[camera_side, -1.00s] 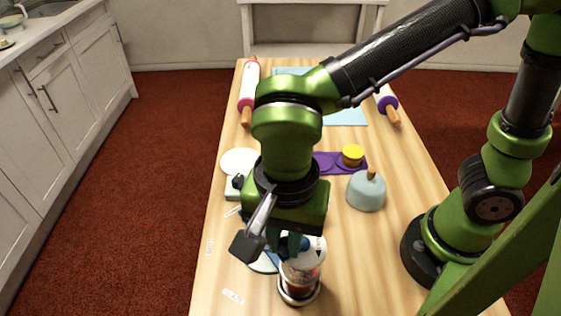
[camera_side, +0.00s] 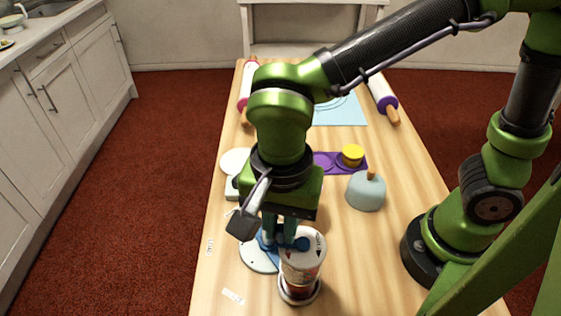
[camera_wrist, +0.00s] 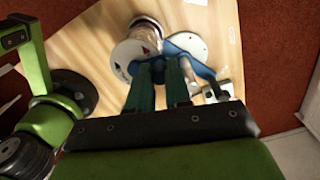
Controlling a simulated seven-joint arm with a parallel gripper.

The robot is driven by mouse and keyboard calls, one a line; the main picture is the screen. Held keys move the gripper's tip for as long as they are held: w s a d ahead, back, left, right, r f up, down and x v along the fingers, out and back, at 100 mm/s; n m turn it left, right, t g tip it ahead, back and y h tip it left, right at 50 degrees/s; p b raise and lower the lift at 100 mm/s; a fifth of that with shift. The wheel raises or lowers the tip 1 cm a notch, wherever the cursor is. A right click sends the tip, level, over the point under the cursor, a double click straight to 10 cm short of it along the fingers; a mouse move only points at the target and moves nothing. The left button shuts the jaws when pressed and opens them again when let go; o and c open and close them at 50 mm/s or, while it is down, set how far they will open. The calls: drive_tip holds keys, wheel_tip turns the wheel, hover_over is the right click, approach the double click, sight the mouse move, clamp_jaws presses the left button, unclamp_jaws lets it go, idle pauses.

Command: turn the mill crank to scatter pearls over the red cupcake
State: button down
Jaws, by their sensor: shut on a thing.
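The mill (camera_side: 302,268) is an upright see-through cylinder with a white top carrying dark and red marks, at the near end of the table. The wrist view shows its white top (camera_wrist: 130,58) and body. A blue crank part (camera_side: 301,243) lies at the top's edge, beside my fingers; more blue shows in the wrist view (camera_wrist: 190,42). My gripper (camera_side: 284,240) points down at the mill's left side, its teal fingers (camera_wrist: 158,66) shut on the blue crank. The fingers hide the grip point. I cannot make out the red cupcake clearly; something reddish shows low in the mill.
A white round plate (camera_side: 258,258) lies left of the mill. Behind are a pale-blue dome with a wooden knob (camera_side: 366,192), a purple tray (camera_side: 327,163) with a yellow piece (camera_side: 352,155), and rolling pins (camera_side: 384,103). The table right of the mill is clear.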

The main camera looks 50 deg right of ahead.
sight(301, 231)
drive_tip(key=shift+w+d, duration=0.15)
drive_tip(key=shift+d, duration=0.45)
drive_tip(key=shift+d, duration=0.65)
drive_tip(key=shift+s+d, duration=0.35)
drive_tip(key=shift+d, duration=0.25)
drive_tip(key=shift+s, duration=0.1)
